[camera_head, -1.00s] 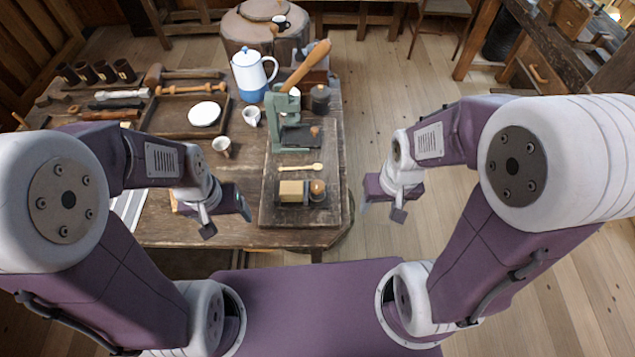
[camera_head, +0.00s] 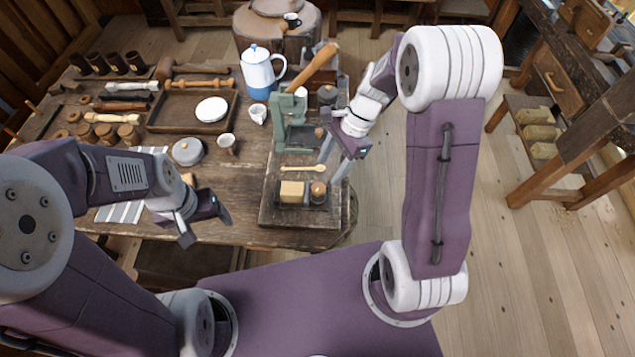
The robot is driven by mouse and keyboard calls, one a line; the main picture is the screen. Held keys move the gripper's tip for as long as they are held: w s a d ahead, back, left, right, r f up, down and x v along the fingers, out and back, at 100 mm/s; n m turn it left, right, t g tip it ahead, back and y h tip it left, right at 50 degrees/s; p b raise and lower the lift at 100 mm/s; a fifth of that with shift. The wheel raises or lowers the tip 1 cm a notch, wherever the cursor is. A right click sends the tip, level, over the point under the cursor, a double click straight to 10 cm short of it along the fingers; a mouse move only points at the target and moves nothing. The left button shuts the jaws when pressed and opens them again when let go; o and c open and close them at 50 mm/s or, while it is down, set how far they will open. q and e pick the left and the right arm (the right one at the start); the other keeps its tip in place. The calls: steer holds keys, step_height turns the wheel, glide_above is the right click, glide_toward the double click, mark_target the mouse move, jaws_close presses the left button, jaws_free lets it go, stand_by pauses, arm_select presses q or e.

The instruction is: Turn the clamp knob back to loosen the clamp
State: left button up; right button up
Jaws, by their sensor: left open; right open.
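The clamp (camera_head: 307,199) is a small dark fixture on the front of the dark wooden board (camera_head: 268,216). It sits against a pale yellow block (camera_head: 292,190). Its round brown wooden knob (camera_head: 318,190) is at the block's right end. My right gripper (camera_head: 331,168) is open and points down just above and to the right of the knob. Its fingers look apart from the knob, though the exact gap is hard to tell. My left gripper (camera_head: 206,228) is open and empty over the table's front edge, left of the board.
A wooden spoon (camera_head: 302,168) lies behind the clamp. Behind it stands a green press (camera_head: 280,125) with a long wooden lever (camera_head: 312,66).

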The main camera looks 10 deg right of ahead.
mark_target(318, 186)
steer(key=b+x, duration=0.1)
steer(key=x, duration=0.7)
steer(key=shift+w+f, duration=0.1)
steer(key=shift+f, duration=0.2)
